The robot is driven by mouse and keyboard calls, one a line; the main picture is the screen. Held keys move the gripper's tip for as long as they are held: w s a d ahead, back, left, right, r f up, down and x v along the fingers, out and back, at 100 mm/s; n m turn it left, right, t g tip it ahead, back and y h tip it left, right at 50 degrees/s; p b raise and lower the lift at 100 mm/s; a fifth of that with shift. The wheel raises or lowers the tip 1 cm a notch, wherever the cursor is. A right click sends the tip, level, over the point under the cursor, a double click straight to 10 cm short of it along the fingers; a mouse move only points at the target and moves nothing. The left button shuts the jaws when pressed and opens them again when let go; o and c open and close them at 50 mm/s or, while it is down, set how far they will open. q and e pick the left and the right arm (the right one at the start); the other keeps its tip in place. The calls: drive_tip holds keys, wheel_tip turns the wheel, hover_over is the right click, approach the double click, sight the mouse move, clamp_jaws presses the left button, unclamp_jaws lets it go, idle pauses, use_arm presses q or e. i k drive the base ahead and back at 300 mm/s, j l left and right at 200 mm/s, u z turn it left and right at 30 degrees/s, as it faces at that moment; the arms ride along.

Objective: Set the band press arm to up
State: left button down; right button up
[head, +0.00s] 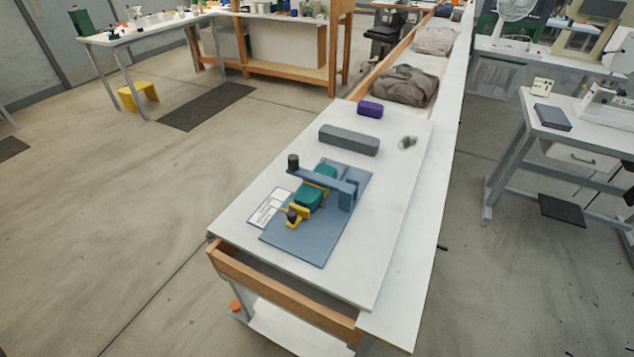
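The band press stands on a blue base plate (308,242) on the white table. Its blue-grey arm (332,180) runs from a bracket (349,195) at the right to a black knob (293,162) at the left. The arm looks about level, over the teal blocks (309,196); I cannot tell whether it touches them. A yellow part (297,214) with a small dark knob sits at the plate's left side. Neither of my grippers is in view.
A grey block (349,140) and a purple block (370,109) lie behind the press. A small grey item (408,142) lies to the right. A printed card (268,208) lies left of the plate. The white tabletop (356,270) is clear in front.

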sight(293, 168)
drive_tip(key=k+j+u, duration=0.15)
drive_tip(key=j+u, duration=0.2)
drive_tip(key=j, duration=0.25)
drive_tip(key=j+u, duration=0.4)
drive_tip(key=j, duration=0.2)
drive_tip(key=k, duration=0.05)
